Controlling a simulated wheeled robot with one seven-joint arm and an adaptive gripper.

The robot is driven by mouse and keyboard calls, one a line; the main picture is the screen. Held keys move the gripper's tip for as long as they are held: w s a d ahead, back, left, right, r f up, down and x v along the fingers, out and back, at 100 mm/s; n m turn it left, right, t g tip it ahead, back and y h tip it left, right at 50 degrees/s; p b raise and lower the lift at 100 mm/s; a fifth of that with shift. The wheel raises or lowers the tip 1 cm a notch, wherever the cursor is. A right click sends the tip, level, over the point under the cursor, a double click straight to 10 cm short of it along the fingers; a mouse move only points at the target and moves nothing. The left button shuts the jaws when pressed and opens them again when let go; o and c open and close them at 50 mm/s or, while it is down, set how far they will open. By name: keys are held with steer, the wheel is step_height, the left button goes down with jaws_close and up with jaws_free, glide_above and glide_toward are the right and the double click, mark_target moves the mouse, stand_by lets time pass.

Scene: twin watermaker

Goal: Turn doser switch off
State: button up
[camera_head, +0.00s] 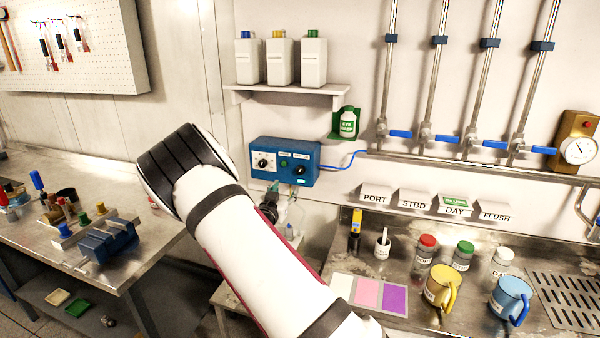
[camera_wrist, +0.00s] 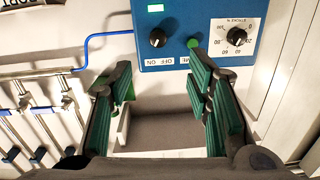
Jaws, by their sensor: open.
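The blue doser box (camera_head: 285,150) is on the wall below the shelf. The wrist view shows the same box (camera_wrist: 190,62) upside down. Its black switch knob (camera_wrist: 157,37) sits beside the OFF and ON lettering; I cannot tell which way it points. A green button (camera_wrist: 192,42) and a black dial with a white scale (camera_wrist: 238,38) are beside it. A small green lamp (camera_wrist: 155,8) is lit. My gripper (camera_wrist: 158,80) is open and empty, its green-padded fingers apart, just below the box. In the head view my arm partly hides my gripper (camera_head: 284,198).
A shelf (camera_head: 285,90) with white bottles hangs above the box. A blue cable (camera_head: 345,162) runs from the box toward pipes with blue-handled valves (camera_head: 400,134). The counter at right holds mugs and jars.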

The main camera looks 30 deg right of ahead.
glide_toward(300, 171)
steer(key=shift+h, duration=0.3)
steer(key=x, duration=0.8)
steer(key=shift+w+f, duration=0.2)
steer(key=shift+w, duration=0.05)
jaws_close()
